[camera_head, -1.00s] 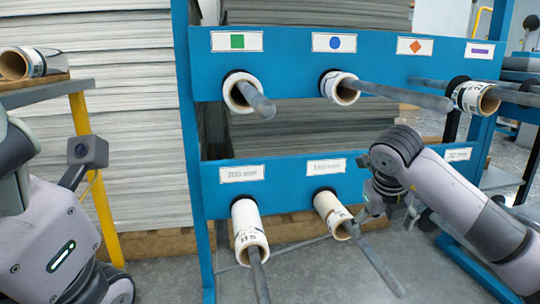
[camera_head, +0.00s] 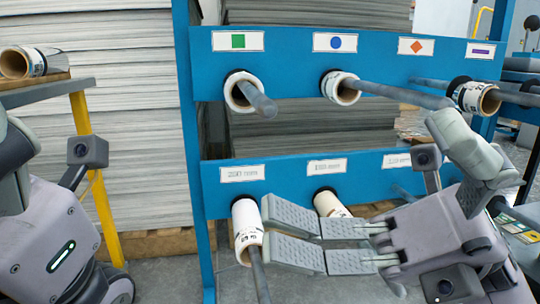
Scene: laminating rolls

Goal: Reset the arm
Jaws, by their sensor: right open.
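My right gripper (camera_head: 350,225) is at the lower right of the head view. Its fingers are spread wide and nothing is seen between them. Two segmented fingers reach left in front of the lower rolls; another rises at the right. The lower left roll (camera_head: 247,222) is on its rod, close to the fingertips in the picture; I cannot tell if they touch. The lower middle roll (camera_head: 328,203) is partly hidden behind the fingers. Parts of my left arm show at the left edge, but its gripper is out of view.
The blue rack (camera_head: 285,185) holds white rolls under the green square (camera_head: 244,94), blue circle (camera_head: 340,87) and purple bar (camera_head: 474,97). Their rods jut forward. Another roll (camera_head: 35,62) lies on a side table (camera_head: 50,90). Paper stacks (camera_head: 105,90) stand behind.

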